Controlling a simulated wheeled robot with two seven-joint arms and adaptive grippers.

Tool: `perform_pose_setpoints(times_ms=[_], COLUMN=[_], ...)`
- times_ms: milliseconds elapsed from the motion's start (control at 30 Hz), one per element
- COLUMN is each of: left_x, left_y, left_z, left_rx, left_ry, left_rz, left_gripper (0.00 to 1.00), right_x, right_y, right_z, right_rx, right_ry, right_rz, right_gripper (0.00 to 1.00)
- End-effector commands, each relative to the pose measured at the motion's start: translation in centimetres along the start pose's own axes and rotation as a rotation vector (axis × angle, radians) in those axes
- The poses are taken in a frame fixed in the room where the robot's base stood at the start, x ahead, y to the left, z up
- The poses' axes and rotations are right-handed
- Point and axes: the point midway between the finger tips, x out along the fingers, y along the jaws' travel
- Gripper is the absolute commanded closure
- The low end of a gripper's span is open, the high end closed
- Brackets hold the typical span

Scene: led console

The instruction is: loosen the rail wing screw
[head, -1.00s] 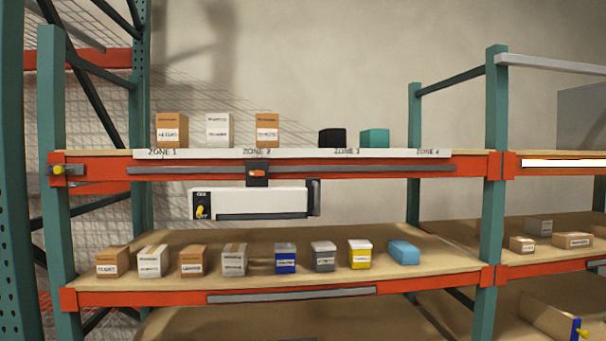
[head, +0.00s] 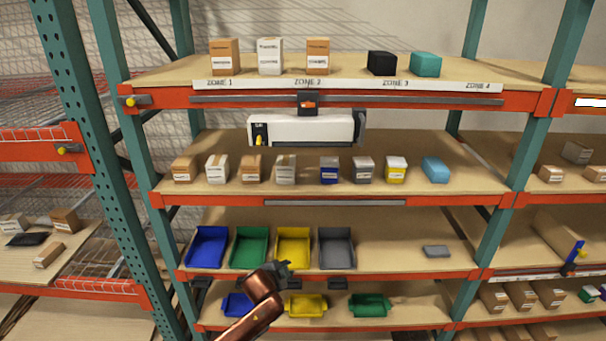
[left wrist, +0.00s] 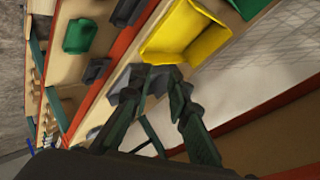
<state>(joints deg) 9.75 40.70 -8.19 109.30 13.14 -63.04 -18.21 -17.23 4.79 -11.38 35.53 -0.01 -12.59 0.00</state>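The white console unit (head: 300,130) hangs under the upper orange beam, with a yellow control at its left end. Above it, a dark clamp with an orange-red wing-like piece (head: 308,104) sits on the grey rail (head: 400,99); this looks like the rail wing screw, but it is small. My left gripper (head: 284,266) is low in front of the yellow and grey bins, well below the clamp. In the left wrist view its fingers (left wrist: 155,80) look apart, with nothing seen between them. My right gripper is not in view.
Cartons and tubs line the shelves above and below the console. Blue, green, yellow (head: 293,247) and grey (head: 337,248) bins stand near my left gripper. Teal uprights (head: 128,160) flank the bay. A yellow knob (head: 131,101) sits at the beam's left end.

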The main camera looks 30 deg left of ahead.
Motion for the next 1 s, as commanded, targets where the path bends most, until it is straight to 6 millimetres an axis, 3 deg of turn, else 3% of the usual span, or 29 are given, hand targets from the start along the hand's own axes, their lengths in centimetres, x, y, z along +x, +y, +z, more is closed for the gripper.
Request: perform_pose_setpoints(times_ms=[33,167,200,333,400,500,600,700,1000], left_x=[-3.9,-12.0,-14.8,-23.9,-27.9,-32.2,-34.7,-35.6,-32.5], left_y=[-5.0,-14.9,-17.7,-25.2,-28.5,-32.2,-34.4,-35.6,-37.8], left_z=[-4.6,-13.4,-15.9,-22.8,-25.3,-27.6,-28.8,-29.4,-31.2], left_rx=[0.059,0.222,0.275,0.429,0.493,0.556,0.587,0.599,0.596], left_ry=[0.045,0.130,0.153,0.207,0.221,0.232,0.237,0.239,0.241], left_rz=[-0.048,-0.178,-0.221,-0.363,-0.435,-0.519,-0.568,-0.589,-0.592], left_gripper=[0.83,0.83,0.83,0.83,0.83,0.83,0.83,0.83,0.83], right_x=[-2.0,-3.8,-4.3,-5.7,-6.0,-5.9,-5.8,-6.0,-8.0], right_y=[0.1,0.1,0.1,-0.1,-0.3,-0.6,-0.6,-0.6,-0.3], right_z=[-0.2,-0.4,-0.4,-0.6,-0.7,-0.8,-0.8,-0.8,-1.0], right_rx=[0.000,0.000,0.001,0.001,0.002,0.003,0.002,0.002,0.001], right_ry=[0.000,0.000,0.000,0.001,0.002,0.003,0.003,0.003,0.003], right_rz=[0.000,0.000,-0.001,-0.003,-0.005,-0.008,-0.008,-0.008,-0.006], right_gripper=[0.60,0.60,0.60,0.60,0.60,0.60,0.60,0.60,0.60])
